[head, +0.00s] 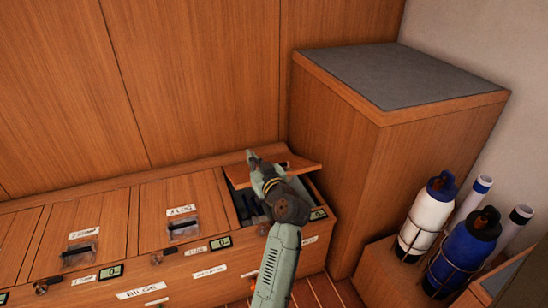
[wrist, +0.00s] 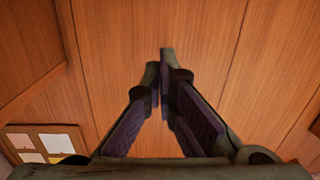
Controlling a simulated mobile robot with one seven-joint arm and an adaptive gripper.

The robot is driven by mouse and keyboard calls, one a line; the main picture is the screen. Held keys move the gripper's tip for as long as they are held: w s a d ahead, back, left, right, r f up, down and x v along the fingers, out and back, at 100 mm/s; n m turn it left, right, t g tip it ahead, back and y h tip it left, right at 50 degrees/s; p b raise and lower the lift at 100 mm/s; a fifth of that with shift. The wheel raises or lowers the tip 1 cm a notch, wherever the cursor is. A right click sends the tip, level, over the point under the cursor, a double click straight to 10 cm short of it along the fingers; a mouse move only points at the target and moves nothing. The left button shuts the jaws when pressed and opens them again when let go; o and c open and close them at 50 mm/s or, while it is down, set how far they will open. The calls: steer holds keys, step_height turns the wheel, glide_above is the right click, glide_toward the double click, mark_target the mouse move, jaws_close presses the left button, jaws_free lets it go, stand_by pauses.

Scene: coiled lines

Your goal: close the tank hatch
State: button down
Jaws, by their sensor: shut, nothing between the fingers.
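The open hatch at the right end of the low wooden bench has its wooden lid (head: 292,169) raised and tilted at the back. Its opening (head: 238,203) shows a dark inside with dark objects in it, partly hidden by my arm. I cannot read a label that names it as the tank hatch. My gripper (head: 252,157) is shut and empty, over the opening near the lid's left side; I cannot tell whether it touches the lid. In the wrist view, the shut fingers (wrist: 162,68) point at wood panelling, and the lid cannot be made out for certain.
Closed hatches with clear latches, such as the LOG hatch (head: 181,208), lie to the left. A tall wooden cabinet (head: 400,77) with a grey top stands close on the right. White (head: 428,215) and blue (head: 462,248) bottles stand at far right. Wood panelling (head: 200,75) rises behind.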

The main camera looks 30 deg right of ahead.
steer(key=s+d+f+m+g+h+p, duration=0.15)
steer(key=s+d+f, duration=0.25)
steer(key=s+d, duration=0.45)
steer(key=p+x, duration=0.1)
steer(key=x, duration=0.9)
steer(key=shift+w+r+p, duration=0.1)
steer(key=shift+w+p, duration=0.2)
steer(key=shift+w, duration=0.1)
steer(key=shift+s+f+p, duration=0.15)
steer(key=shift+s+f, duration=0.15)
steer(key=shift+f, duration=0.3)
steer(key=shift+s+f+p, duration=0.15)
steer(key=shift+s+f, duration=0.1)
steer(key=shift+f, duration=0.35)
steer(key=shift+s+a+f, duration=0.15)
steer(key=shift+s+f, duration=0.2)
steer(key=shift+f, duration=0.35)
